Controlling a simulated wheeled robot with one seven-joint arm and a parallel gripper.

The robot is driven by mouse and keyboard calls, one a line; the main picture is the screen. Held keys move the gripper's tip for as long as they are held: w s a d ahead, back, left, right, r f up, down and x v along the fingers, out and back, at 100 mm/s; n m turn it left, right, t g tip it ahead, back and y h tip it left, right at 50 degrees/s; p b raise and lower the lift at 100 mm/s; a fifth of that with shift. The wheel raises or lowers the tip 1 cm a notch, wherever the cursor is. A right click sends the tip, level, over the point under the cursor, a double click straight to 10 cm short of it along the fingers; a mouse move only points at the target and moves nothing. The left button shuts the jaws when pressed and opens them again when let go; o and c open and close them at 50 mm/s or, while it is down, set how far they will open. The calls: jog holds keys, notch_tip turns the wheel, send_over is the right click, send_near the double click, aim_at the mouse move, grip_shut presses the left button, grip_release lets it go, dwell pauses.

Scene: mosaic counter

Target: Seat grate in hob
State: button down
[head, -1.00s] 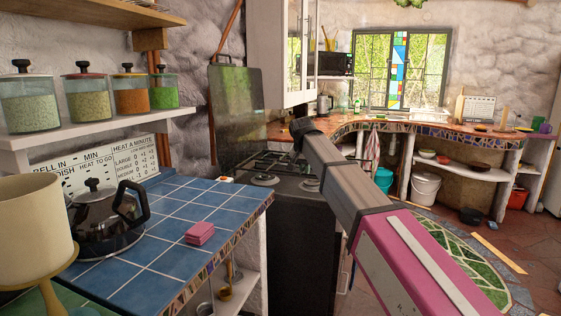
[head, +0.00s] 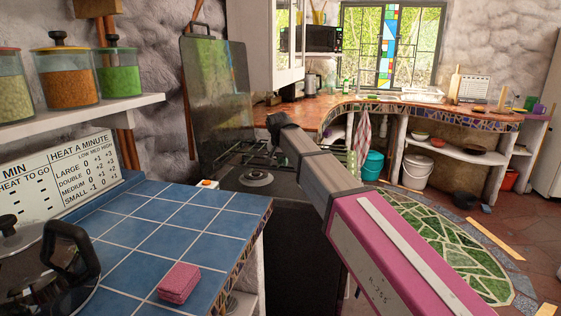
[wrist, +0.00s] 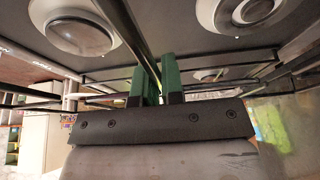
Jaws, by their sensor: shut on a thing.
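My gripper (wrist: 157,85) has green fingers and is shut on a dark bar of the grate (wrist: 137,40) in the wrist view. The grate is a frame of thin black bars, and some show past my arm in the head view (head: 247,157). The hob (head: 226,183) is a dark plate with round burners, set beyond the blue tiled counter. Several pale-rimmed burners, such as one burner (wrist: 78,28), show close to the grate in the wrist view. My arm hides the gripper and part of the hob in the head view. I cannot tell whether the grate touches the hob.
A raised glass lid (head: 217,105) stands behind the hob. The tiled counter (head: 165,225) at left holds a pink sponge stack (head: 179,282) and a glass-lidded pot (head: 45,270).

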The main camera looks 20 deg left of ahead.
aim_at(283, 184)
jog(key=shift+w+a+f, duration=0.1)
jog(key=shift+f, duration=3.15)
jog(key=shift+f, duration=0.6)
jog(key=c, duration=1.2)
grip_release()
jog(key=shift+o, duration=0.2)
jog(key=v, duration=1.1)
jog(key=shift+f, duration=0.1)
